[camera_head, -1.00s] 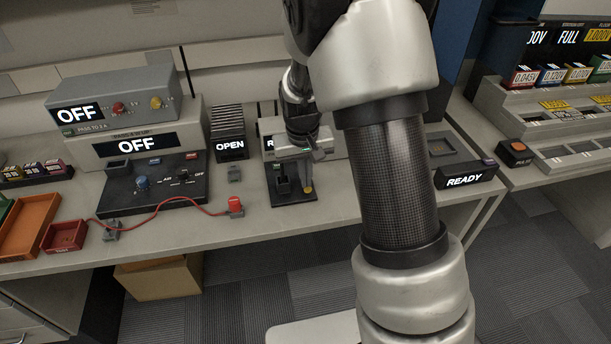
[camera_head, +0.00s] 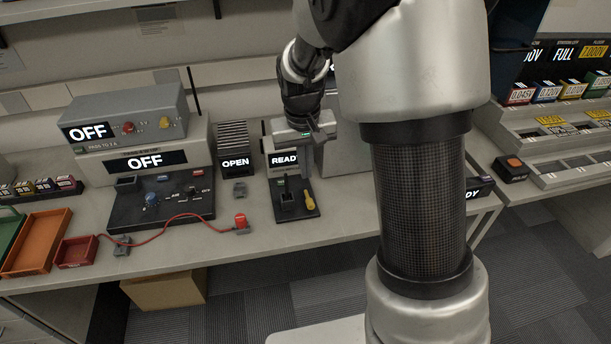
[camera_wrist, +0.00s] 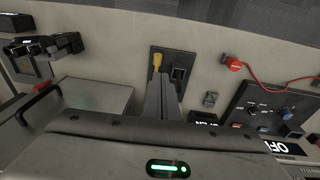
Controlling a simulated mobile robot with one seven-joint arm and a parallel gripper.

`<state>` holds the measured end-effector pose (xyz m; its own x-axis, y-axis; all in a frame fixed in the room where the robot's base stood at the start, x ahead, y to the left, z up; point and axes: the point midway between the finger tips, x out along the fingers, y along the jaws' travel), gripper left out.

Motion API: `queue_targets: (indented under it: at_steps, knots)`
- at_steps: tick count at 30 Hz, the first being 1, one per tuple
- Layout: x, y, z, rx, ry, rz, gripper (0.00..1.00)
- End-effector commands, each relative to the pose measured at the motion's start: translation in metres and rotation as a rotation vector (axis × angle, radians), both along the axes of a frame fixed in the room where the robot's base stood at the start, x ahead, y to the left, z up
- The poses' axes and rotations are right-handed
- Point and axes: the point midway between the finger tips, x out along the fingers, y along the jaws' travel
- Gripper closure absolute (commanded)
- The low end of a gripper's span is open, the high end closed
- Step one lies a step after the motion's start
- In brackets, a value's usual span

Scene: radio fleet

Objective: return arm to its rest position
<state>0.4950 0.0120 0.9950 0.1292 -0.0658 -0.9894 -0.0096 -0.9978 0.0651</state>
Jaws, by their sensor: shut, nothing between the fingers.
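My arm (camera_head: 420,200) reaches across the right half of the head view, over the bench. My gripper (camera_head: 304,163) is above and behind a small black fixture at the bench's middle. In the wrist view its fingers (camera_wrist: 160,88) are together with nothing between them. The black fixture (camera_head: 287,214) has a dark socket and a yellow-handled piece (camera_head: 310,199); both also show in the wrist view, past the fingertips. The gripper looks apart from the fixture, though the exact gap is hard to tell.
A READY display (camera_head: 283,160) and an OPEN unit (camera_head: 235,162) stand close to the gripper. Stacked grey units reading OFF (camera_head: 88,131) are at left. A red lead (camera_head: 175,218) crosses the front left. A stepped rack (camera_head: 560,125) is at right.

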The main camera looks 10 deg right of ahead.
Motion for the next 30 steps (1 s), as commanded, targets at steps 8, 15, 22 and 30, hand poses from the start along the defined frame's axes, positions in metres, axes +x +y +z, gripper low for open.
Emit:
queue_targets:
  at_steps: [8,15,22,30]
  knots:
    - [-0.012,0.003,0.035,0.0,0.0,0.002,1.0]
    - [-0.017,0.002,0.049,0.006,-0.008,-0.001,1.0]
    - [-0.067,-0.004,0.142,0.062,-0.104,-0.004,1.0]
    - [-0.166,-0.01,0.237,0.089,-0.263,0.013,1.0]
